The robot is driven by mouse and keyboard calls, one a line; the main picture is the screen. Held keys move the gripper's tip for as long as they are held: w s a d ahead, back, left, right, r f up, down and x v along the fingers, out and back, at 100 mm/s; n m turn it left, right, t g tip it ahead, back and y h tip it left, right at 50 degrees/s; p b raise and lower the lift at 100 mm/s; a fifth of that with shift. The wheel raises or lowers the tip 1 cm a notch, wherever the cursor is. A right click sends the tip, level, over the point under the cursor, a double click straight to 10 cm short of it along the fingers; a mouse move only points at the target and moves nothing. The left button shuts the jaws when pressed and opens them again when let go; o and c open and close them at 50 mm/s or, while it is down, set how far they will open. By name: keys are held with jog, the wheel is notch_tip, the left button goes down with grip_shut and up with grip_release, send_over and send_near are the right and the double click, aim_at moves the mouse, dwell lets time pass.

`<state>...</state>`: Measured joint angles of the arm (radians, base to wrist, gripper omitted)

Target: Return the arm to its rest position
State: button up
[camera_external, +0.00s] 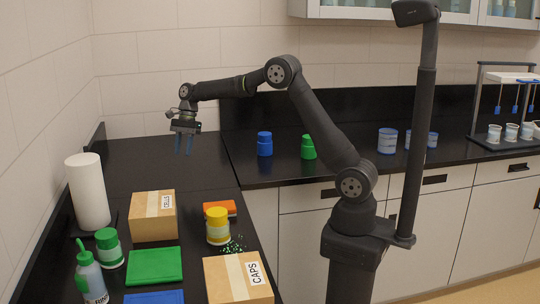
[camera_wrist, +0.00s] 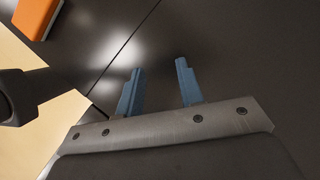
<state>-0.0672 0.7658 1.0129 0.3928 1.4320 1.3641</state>
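My gripper (camera_external: 184,145) hangs from my outstretched arm above the black counter (camera_external: 150,165) at the left, fingers pointing down. In the wrist view my gripper (camera_wrist: 160,88) shows its two blue fingers apart with nothing between them. Only bare dark counter shows beyond the fingertips. My arm reaches left from its base post, with its elbow raised.
Blue (camera_external: 265,144) and green (camera_external: 308,147) containers stand on the back counter. A paper roll (camera_external: 88,192) stands left.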

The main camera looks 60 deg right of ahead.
jog(key=s+d+n+g+h, duration=0.1)
jog(key=d+n, duration=0.3)
jog(key=d, duration=1.2)
jog(key=s+d+n+g+h, duration=0.1)
jog(key=s+d+n, duration=0.2)
jog(key=d, duration=1.4)
jog(key=s+d+f+n+g+h, duration=0.1)
jog(key=d+n, duration=0.5)
jog(key=d, duration=1.1)
jog(key=shift+s, duration=0.8)
jog(key=w+a+m, duration=0.3)
jog(key=a, duration=0.7)
jog(key=w+a+m+y, duration=0.1)
jog(key=w+a, duration=0.3)
jog(key=a, duration=0.6)
jog(key=shift+w+a+m+t+y, duration=0.25)
jog(key=shift+m+t+y, duration=0.05)
jog(key=shift+m, duration=0.6)
jog(key=shift+r, duration=0.1)
